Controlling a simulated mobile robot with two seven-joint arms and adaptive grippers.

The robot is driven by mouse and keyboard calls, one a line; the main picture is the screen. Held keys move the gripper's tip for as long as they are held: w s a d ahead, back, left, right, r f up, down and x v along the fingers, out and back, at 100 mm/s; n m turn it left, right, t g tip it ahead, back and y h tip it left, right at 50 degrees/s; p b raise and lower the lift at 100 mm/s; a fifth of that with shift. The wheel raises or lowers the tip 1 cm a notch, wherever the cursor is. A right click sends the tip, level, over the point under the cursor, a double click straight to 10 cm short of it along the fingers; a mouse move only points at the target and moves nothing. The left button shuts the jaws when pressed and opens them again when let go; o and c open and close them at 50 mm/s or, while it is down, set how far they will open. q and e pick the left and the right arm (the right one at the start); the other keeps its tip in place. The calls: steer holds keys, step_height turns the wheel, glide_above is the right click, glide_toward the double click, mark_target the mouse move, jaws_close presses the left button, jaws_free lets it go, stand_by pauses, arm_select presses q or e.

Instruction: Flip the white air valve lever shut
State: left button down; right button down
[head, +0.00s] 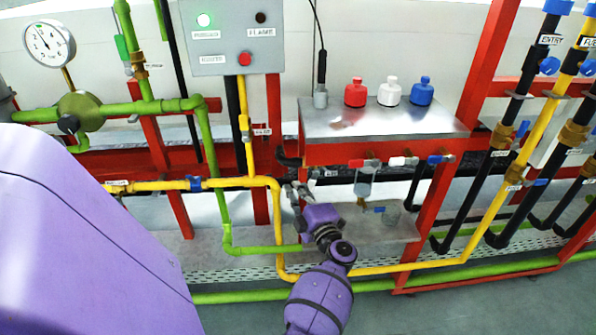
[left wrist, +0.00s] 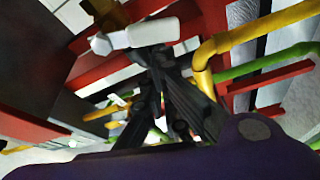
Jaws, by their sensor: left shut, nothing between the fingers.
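Under the front of the metal-topped shelf, a white lever (head: 404,161) sits between a red lever (head: 364,163) and a blue lever (head: 438,159). My left gripper (head: 297,190) is at the left end of the shelf frame, beside the yellow pipe bend. Its fingers are shut and empty. In the left wrist view, a white handle (left wrist: 152,33) by a brass fitting (left wrist: 104,14) overlaps the fingertips (left wrist: 152,58). I cannot tell whether they touch, or whether this handle is the white lever under the shelf. My right gripper is not in view.
Red, white and blue bottles (head: 387,91) stand on the shelf top (head: 430,117). Yellow pipe (head: 277,225) and green pipe (head: 221,205) run close left of my gripper. A red post (head: 425,215) stands right of the shelf. A grey control box (head: 225,35) hangs above left.

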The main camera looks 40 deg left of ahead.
arm_select(q)
steer(key=shift+w+d+f+n+g, duration=0.15)
steer(key=shift+w+d+f+n, duration=0.1)
steer(key=shift+f+n, duration=0.15)
steer(key=shift+w+d+f+n+g, duration=0.2)
steer(key=shift+f+n, duration=0.1)
steer(key=shift+n, duration=0.2)
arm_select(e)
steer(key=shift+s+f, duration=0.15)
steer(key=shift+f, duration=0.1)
arm_select(q)
steer(key=shift+d+h, duration=0.1)
steer(key=shift+h, duration=0.2)
